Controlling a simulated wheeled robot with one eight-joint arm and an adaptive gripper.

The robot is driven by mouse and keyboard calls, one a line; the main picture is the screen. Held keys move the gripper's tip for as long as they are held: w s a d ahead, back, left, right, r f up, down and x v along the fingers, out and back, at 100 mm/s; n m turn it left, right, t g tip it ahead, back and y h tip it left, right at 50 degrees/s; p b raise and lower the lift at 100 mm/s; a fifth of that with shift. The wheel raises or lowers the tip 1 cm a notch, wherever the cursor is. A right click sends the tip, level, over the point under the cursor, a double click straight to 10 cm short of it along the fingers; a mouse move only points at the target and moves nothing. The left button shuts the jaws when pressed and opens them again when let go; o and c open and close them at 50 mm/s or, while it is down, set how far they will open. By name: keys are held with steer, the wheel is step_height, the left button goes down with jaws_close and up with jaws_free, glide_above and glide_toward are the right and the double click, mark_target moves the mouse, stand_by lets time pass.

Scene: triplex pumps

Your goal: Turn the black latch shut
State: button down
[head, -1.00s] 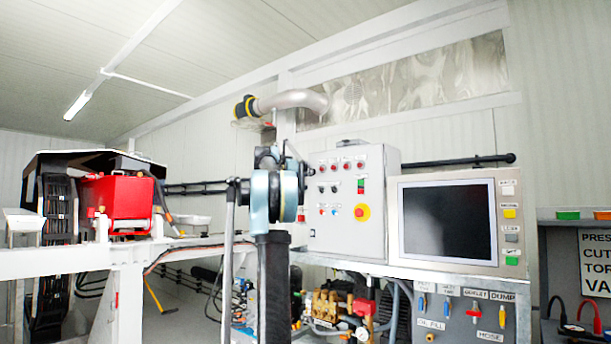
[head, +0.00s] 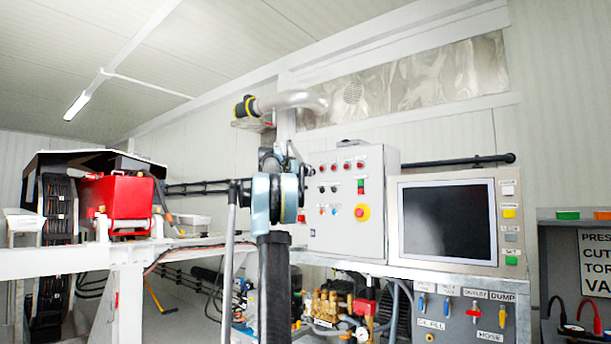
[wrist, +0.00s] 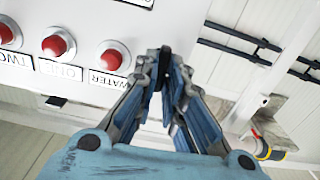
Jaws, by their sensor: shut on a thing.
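My gripper (wrist: 170,62) shows in the wrist view with its two fingers drawn together at the side of the white control box (wrist: 88,25). The black latch (wrist: 166,72) is a dark narrow piece between the fingertips, and the fingers are shut on it. Most of the latch is hidden by the fingers, so its exact angle cannot be told. In the head view my gripper (head: 270,158) is at the upper left edge of the box (head: 345,225), mostly covered by my own wrist. The latch cannot be made out there.
Red buttons (wrist: 54,46) on the box face lie close to the fingers. A bent silver pipe (head: 295,100) with a yellow-black end is above my gripper. Dark rails (wrist: 262,42) run along the wall. A monitor (head: 447,222) stands to the right of the box.

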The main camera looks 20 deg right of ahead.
steer(key=shift+w+a+n, duration=0.1)
steer(key=shift+n, duration=0.2)
steer(key=n, duration=1.6)
steer(key=shift+w+a+f+n, duration=0.15)
steer(key=shift+w+f+n, duration=0.1)
steer(key=shift+n, duration=0.15)
steer(key=c, duration=1.7)
jaws_free()
steer(key=shift+w+f, duration=0.1)
steer(key=shift+s, duration=0.2)
